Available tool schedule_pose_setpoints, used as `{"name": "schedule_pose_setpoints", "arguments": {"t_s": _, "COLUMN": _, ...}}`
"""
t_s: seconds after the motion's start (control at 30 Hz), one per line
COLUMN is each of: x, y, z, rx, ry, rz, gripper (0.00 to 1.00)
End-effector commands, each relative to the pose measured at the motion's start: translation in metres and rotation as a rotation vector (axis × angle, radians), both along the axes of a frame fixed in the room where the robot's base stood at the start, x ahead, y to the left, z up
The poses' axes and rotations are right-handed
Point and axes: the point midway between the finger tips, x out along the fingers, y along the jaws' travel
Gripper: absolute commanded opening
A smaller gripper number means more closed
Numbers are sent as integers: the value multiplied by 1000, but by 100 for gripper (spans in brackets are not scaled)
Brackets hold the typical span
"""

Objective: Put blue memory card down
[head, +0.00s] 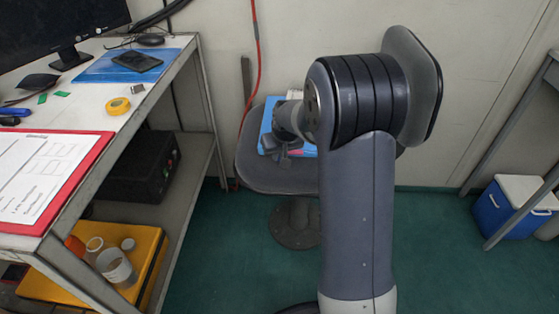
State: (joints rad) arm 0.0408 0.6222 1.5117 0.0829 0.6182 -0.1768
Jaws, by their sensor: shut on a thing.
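My gripper (284,156) is over the round grey stool (250,172), close to a blue flat item (267,128) with pink and white print that lies on the seat. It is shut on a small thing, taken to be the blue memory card. The card itself cannot be made out between the fingers at this distance. I cannot tell whether the gripper touches the blue item or is just above it. My arm hides the right part of the stool.
The desk (150,88) at left holds a monitor (60,25), yellow tape roll (118,106), small green cards (62,94), a blue mat (95,68) and a red clipboard (92,158). A black case (140,165) and yellow tray (150,262) sit below. A blue cooler (505,212) stands right.

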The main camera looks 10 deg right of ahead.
Motion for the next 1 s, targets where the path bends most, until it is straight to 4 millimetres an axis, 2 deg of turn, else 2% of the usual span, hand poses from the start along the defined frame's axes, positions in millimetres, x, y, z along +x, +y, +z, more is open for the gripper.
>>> {"name": "schedule_pose_setpoints", "arguments": {"t_s": 0.03, "x": -1, "y": 0, "z": -13, "rx": 1, "ry": 4, "rz": 0, "gripper": 0}}
{"name": "schedule_pose_setpoints", "arguments": {"t_s": 0.1, "x": 0, "y": 0, "z": -20, "rx": 0, "ry": 2, "rz": 0, "gripper": 0}}
{"name": "schedule_pose_setpoints", "arguments": {"t_s": 0.5, "x": 0, "y": 0, "z": -25, "rx": 0, "ry": 1, "rz": 0, "gripper": 0}}
{"name": "schedule_pose_setpoints", "arguments": {"t_s": 0.53, "x": 0, "y": 0, "z": -23, "rx": 0, "ry": 1, "rz": 0, "gripper": 11}}
{"name": "schedule_pose_setpoints", "arguments": {"t_s": 0.77, "x": 0, "y": 0, "z": -23, "rx": 0, "ry": 1, "rz": 0, "gripper": 30}}
{"name": "schedule_pose_setpoints", "arguments": {"t_s": 1.0, "x": 0, "y": 0, "z": -22, "rx": 0, "ry": 1, "rz": 0, "gripper": 30}}
